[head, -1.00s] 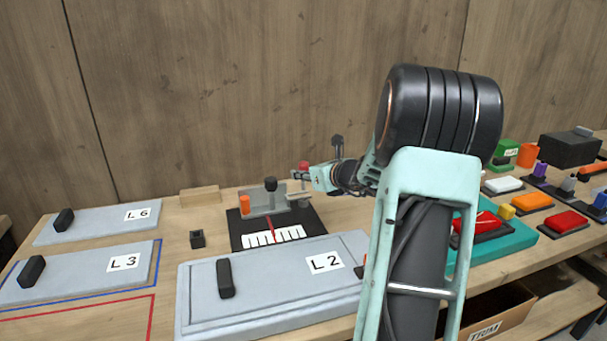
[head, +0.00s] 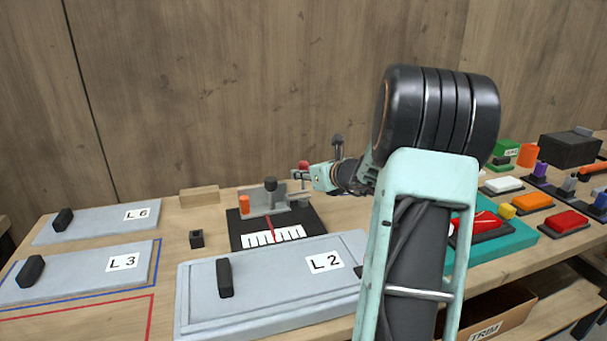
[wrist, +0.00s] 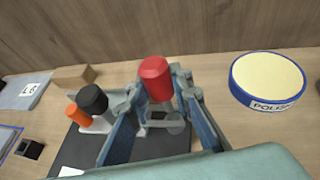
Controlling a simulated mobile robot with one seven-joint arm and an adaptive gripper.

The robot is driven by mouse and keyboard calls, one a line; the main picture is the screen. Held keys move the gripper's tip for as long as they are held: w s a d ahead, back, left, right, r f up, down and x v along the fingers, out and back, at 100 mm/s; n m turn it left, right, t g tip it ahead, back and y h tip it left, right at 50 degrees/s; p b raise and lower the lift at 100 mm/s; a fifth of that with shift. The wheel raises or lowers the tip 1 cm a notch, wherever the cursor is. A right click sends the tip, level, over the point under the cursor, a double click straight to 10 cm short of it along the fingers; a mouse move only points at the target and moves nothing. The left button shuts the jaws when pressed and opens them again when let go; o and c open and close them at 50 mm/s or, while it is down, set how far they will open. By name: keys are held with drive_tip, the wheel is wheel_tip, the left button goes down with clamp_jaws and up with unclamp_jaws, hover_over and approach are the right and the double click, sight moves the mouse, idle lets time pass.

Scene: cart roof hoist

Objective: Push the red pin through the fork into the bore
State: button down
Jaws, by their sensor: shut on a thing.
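The red pin (head: 304,165) shows its red head at the far side of the bench, above the back right of a black-based fixture (head: 310,218). In the wrist view the red pin (wrist: 155,80) stands between my fingers, slightly tilted. My gripper (head: 300,176) is shut on it; it also shows in the wrist view (wrist: 158,98). The fixture carries a grey block (head: 257,203), a black knob (head: 270,184), an orange knob (head: 244,204) and a white scale (head: 274,237) with a red needle. The pin's lower end, the fork and the bore cannot be made out.
Grey panels L2 (head: 270,282), L3 (head: 85,272) and L6 (head: 95,225) lie in front and left. A small black block (head: 196,239) and a wooden block (head: 199,195) sit near the fixture. A round polish tin (wrist: 268,78) stands right of my gripper.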

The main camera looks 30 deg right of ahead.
sight(304, 189)
drive_tip(key=shift+f+b, duration=2.45)
idle(0.5)
drive_tip(key=shift+r, duration=0.1)
drive_tip(key=shift+r+p, duration=1.6)
drive_tip(key=shift+r, duration=0.35)
drive_tip(key=shift+f+b, duration=2.1)
drive_tip(key=shift+b, duration=0.25)
idle(0.4)
drive_tip(key=c, duration=1.7)
unclamp_jaws()
drive_tip(key=shift+f, duration=0.1)
